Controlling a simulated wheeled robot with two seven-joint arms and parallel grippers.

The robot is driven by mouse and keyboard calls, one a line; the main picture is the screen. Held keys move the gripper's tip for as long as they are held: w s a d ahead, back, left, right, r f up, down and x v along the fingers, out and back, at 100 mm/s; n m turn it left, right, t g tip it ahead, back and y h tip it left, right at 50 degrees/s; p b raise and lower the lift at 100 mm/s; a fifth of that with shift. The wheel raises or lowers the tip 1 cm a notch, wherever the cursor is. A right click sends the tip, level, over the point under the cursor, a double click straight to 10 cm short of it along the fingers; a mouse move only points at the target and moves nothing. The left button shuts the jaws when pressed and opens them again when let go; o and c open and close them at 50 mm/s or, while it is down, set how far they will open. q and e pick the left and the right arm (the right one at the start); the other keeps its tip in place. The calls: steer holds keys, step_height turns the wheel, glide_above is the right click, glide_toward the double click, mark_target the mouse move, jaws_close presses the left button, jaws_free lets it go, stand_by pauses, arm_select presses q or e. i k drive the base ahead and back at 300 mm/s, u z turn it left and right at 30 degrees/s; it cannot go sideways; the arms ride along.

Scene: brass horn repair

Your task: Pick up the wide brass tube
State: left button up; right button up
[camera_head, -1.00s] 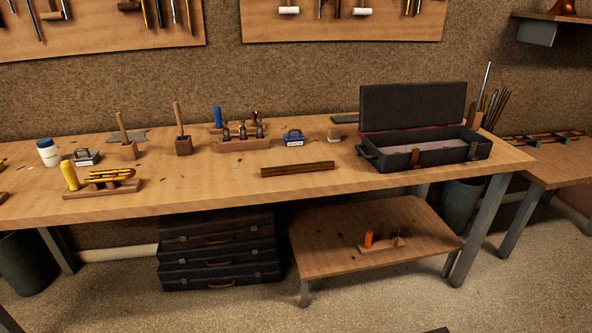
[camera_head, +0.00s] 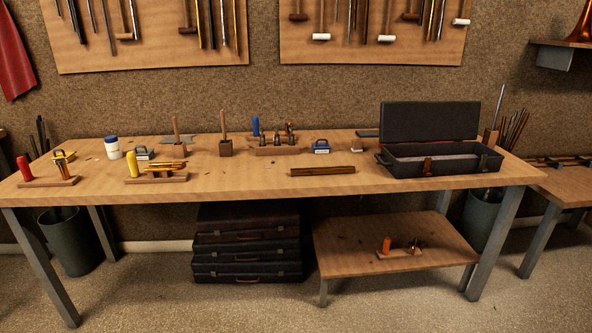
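I cannot tell for sure which piece is the wide brass tube. Several brass-coloured tubes (camera_head: 165,168) lie on a wooden stand beside an upright yellow cylinder, on the left part of the bench. Neither of my grippers is in view.
Stacked dark cases (camera_head: 246,245) stand below, beside the low shelf (camera_head: 345,260). The floor in front is clear.

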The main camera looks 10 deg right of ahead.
mark_target(342, 169)
steer(key=u, duration=0.55)
steer(key=i, duration=0.95)
steer(key=u, duration=0.2)
